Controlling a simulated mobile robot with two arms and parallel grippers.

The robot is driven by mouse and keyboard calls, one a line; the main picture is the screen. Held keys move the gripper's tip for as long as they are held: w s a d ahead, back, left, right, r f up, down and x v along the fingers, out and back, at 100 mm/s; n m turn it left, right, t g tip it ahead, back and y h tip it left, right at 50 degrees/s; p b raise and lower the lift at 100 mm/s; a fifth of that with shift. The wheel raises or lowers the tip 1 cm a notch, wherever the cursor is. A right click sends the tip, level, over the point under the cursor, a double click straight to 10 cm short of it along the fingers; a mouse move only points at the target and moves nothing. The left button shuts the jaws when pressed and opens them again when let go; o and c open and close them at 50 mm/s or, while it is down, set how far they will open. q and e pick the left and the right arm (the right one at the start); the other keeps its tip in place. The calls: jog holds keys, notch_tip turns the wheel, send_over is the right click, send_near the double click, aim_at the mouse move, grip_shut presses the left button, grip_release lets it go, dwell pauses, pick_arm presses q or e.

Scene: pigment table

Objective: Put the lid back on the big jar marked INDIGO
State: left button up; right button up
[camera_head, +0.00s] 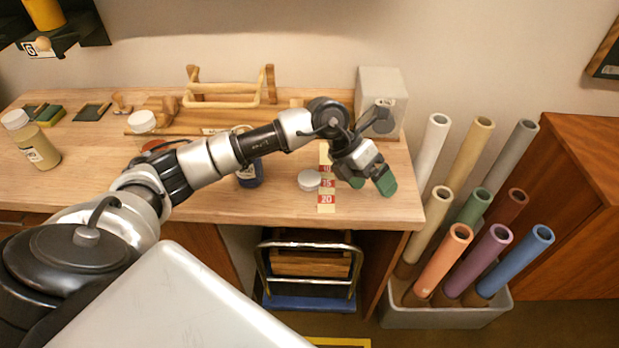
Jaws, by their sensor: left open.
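A blue jar (250,176) with a pale label stands on the wooden table, partly hidden behind my left arm. Its label cannot be read at this size, and its top is mostly covered by the arm. A round white lid (309,180) lies on the table to the right of the blue jar, beside a marked strip. My left gripper (371,184) is open, with green fingertips pointing down, to the right of the lid and apart from it. Nothing shows between its fingers. My right gripper is not in view.
A wooden rack (228,92) and a grey box (381,88) stand at the back. Coloured rolls fill a bin (440,318) on the right.

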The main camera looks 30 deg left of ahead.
pick_arm(q)
jog(key=w+a+r+n+g+y, duration=0.1)
jog(key=a+y, duration=0.6)
jog(key=a, duration=0.8)
jog(key=shift+w+a+r+n+y, duration=0.3)
jog(key=shift+r+y, duration=0.1)
jog(key=shift+r, duration=0.15)
jog(key=p, duration=0.1)
send_over(311, 177)
jog(key=shift+f, duration=2.85)
